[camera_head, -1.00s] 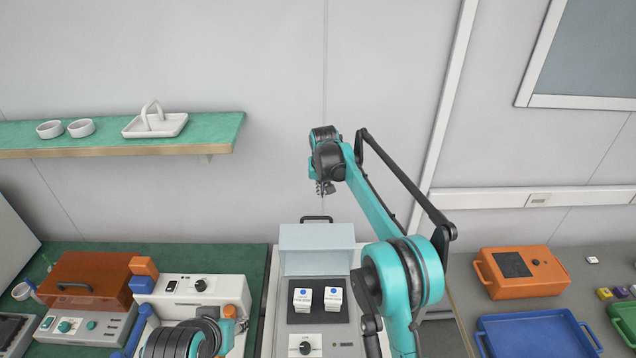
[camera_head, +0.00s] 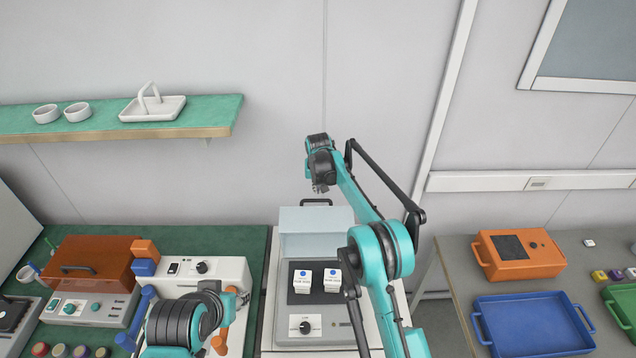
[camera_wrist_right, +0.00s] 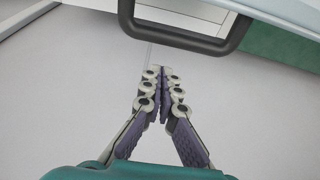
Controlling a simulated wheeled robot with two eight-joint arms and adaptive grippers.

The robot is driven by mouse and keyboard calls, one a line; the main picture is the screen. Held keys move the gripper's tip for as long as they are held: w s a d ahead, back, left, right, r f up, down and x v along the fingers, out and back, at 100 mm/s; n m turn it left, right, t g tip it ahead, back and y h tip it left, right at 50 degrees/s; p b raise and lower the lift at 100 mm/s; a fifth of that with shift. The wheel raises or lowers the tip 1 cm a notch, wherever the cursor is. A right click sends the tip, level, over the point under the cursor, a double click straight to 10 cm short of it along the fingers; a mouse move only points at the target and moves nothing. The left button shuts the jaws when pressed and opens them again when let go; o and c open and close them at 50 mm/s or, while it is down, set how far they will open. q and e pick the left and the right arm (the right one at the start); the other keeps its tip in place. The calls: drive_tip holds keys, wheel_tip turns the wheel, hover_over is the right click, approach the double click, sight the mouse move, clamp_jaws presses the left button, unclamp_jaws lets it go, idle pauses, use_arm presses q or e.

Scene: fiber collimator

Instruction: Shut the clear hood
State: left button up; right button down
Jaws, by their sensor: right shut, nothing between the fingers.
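The clear hood (camera_head: 316,232) stands raised at the back of a grey device (camera_head: 324,322), its black handle (camera_head: 316,202) along the top edge. Two small white boxes (camera_head: 303,280) sit uncovered on the dark pad below it. My right gripper (camera_head: 320,188) is just above the handle in the head view. In the right wrist view its fingers (camera_wrist_right: 161,70) are shut together and empty, apart from the black handle (camera_wrist_right: 185,42), which lies just past their tips. My left arm shows at the lower left, but its gripper is out of view.
An orange-hooded device (camera_head: 90,265) and a white unit (camera_head: 215,269) stand to the left. A green shelf (camera_head: 215,118) hangs on the wall above. An orange box (camera_head: 522,268) and a blue tray (camera_head: 528,340) lie on the right table. Bare wall lies behind the hood.

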drive_tip(key=shift+s, duration=1.35)
drive_tip(key=shift+r, duration=0.1)
drive_tip(key=shift+s, duration=0.1)
